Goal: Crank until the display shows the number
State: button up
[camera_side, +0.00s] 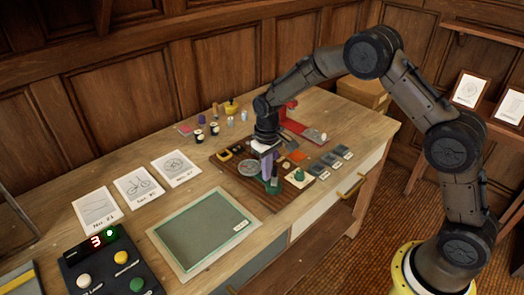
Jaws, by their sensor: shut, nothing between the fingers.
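A dark control box (112,268) stands at the lower left of the desk. Its red display (96,241) reads what looks like 3, with a green light beside it and white, yellow and green buttons. My gripper (269,183) points down over a brown board (245,180) holding several small parts. Its fingers are shut with nothing between them, close to a dark green piece (274,186). A red device (290,115) with a long base stands behind my gripper. I cannot tell which part is the crank.
Three picture cards (138,187) lie left of a green drafting mat (205,230). Several small bottles and a yellow pot (231,107) stand at the back. Small dark tiles (331,160) lie on the right of the board. A cardboard box (363,92) is at the far right.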

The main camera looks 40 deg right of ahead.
jog(key=o, duration=0.8)
jog(key=shift+r, duration=0.1)
notch_tip(320, 180, up, 7)
dwell(0.5)
